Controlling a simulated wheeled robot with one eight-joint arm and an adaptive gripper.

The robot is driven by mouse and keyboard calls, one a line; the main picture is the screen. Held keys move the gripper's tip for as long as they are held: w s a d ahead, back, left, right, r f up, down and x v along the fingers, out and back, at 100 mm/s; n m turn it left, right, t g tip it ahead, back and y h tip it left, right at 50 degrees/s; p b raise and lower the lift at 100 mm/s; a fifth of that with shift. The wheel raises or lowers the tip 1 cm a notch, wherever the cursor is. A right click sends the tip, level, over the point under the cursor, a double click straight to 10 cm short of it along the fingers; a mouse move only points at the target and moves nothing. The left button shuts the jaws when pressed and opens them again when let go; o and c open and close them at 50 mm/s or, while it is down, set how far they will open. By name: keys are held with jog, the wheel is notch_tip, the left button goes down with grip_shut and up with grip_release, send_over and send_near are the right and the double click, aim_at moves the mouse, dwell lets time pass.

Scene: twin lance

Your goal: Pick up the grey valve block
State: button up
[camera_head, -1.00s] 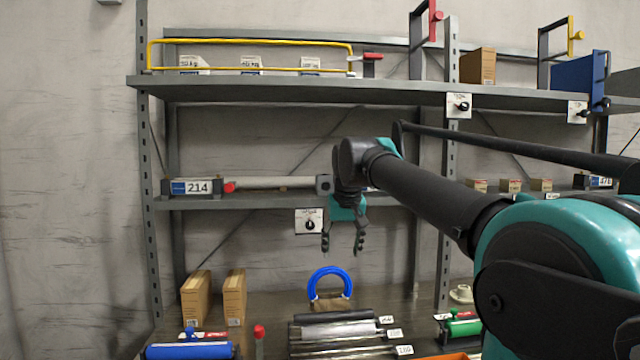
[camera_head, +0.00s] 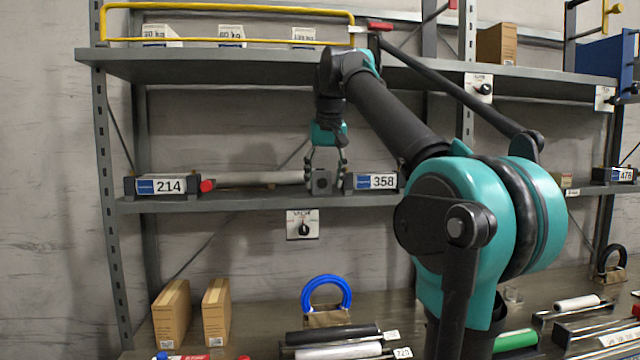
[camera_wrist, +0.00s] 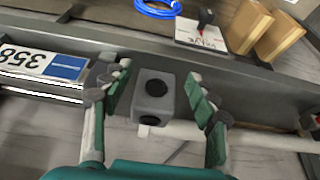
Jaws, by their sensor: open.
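The grey valve block (camera_head: 320,181) sits on the middle shelf, at the right end of a grey pipe and just left of the label box marked 358. In the wrist view the valve block (camera_wrist: 153,97) is a small cube with dark round holes, lying between my fingers. My gripper (camera_head: 325,184) points down over it from above. The gripper is open, with one finger on each side of the block, as the wrist view also shows (camera_wrist: 158,103). Gaps show between the block and the green finger pads.
The label box 358 (camera_head: 376,182) stands close to the right of the block. The grey pipe (camera_head: 255,179) with a red end runs left toward label box 214 (camera_head: 162,186). The upper shelf (camera_head: 230,66) is above. A switch plate (camera_head: 303,225) hangs below the shelf edge.

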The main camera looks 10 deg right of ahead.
aim_at(321, 170)
jog(key=w, duration=0.6)
jog(key=shift+w+f, duration=0.25)
jog(key=shift+f, duration=0.35)
jog(key=shift+c, duration=0.2)
jog(key=c, duration=1.1)
